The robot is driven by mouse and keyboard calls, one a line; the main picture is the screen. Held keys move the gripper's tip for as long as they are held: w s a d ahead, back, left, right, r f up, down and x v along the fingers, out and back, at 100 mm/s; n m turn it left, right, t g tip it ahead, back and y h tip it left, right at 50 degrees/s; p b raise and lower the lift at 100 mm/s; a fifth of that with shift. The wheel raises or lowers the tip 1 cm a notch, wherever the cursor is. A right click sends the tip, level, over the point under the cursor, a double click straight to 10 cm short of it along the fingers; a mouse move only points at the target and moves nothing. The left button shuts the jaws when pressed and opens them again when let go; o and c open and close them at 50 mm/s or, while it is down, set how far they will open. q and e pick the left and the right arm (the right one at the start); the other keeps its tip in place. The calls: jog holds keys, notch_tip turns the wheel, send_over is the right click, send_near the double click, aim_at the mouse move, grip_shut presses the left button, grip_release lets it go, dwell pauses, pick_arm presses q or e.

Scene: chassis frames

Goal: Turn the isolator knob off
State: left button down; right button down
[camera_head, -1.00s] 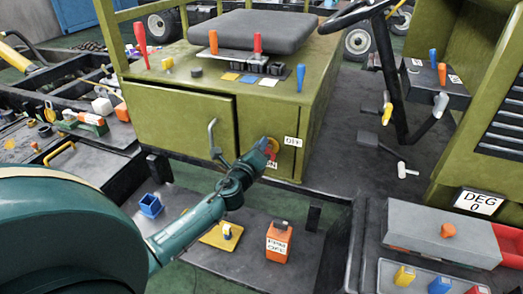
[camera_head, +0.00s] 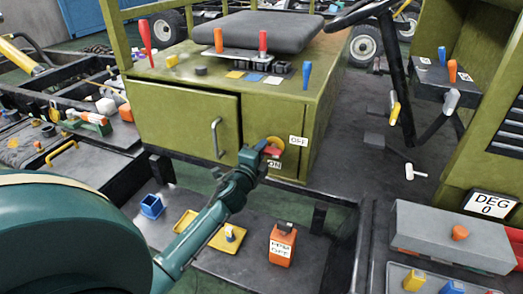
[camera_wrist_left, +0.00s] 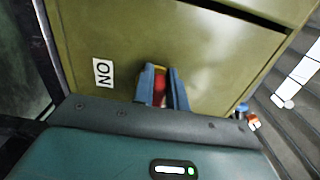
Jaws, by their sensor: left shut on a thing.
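The isolator knob is a red handle (camera_head: 272,152) on a yellow round plate (camera_head: 276,141), on the front of the olive cabinet (camera_head: 185,122). The OFF label (camera_head: 297,142) is to its right and the ON label (camera_head: 274,163) is below it. My left gripper (camera_head: 264,148) reaches in from the lower left and is shut on the knob, hiding part of it. In the left wrist view, the red knob (camera_wrist_left: 159,90) is between the two blue-grey fingers (camera_wrist_left: 161,92), with the ON label (camera_wrist_left: 103,73) turned sideways to the left. My right gripper is out of view.
A vertical door handle (camera_head: 217,138) stands out left of the knob. Below are a dark shelf with a blue holder (camera_head: 151,206), a yellow tray (camera_head: 228,236) and an orange box (camera_head: 282,247). A grey box (camera_head: 450,237) is at the lower right.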

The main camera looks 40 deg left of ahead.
pick_arm(q)
jog(key=shift+f+n, duration=0.1)
jog(key=shift+n, duration=0.2)
jog(key=c, duration=1.4)
grip_release()
jog(key=v, duration=1.3)
jog(key=shift+b, duration=0.45)
jog(key=shift+d, duration=0.1)
